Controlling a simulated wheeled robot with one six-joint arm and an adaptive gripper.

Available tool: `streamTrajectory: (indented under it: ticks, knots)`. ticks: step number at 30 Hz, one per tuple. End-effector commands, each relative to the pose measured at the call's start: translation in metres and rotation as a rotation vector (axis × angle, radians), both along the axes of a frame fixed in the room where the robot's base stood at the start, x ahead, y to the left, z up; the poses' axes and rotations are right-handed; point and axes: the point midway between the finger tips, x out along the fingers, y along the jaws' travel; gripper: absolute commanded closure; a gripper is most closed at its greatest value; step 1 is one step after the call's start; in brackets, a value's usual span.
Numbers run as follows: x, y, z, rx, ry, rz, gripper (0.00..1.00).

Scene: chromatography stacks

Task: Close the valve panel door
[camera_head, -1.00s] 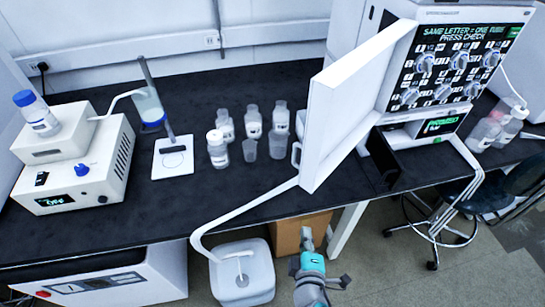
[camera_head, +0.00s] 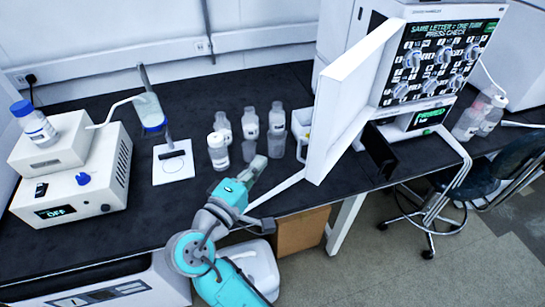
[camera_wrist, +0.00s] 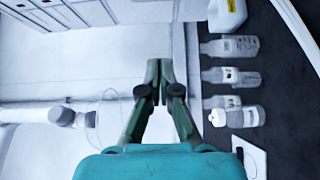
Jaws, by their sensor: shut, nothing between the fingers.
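The valve panel door (camera_head: 352,100) is a thick white slab in the head view. It stands open, swung out to the left of the valve panel (camera_head: 440,58) with its several round knobs. My gripper (camera_head: 258,163) is over the front of the bench, left of the door's lower edge and apart from it. In the wrist view my gripper (camera_wrist: 160,66) has its green fingers together, with nothing between them. I cannot clearly make out the door in the wrist view.
Several bottles (camera_head: 250,122) stand on the bench behind my gripper; they also show in the wrist view (camera_wrist: 230,76). A yellow-labelled container (camera_head: 303,133) is beside the door. A dark holder (camera_head: 380,148) sits below the panel. A chair (camera_head: 480,170) is at the right.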

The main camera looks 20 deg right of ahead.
Motion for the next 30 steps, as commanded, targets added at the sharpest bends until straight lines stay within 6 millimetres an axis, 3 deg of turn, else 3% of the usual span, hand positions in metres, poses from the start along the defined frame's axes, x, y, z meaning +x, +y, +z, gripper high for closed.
streamTrajectory:
  ticks: [16,22,30]
  knots:
    - [0.065,-0.070,0.000,0.000,0.000,-0.003,1.00]
    - [0.040,-0.080,-0.001,0.001,0.001,0.002,1.00]
    - [0.028,-0.085,-0.001,0.001,0.001,0.002,1.00]
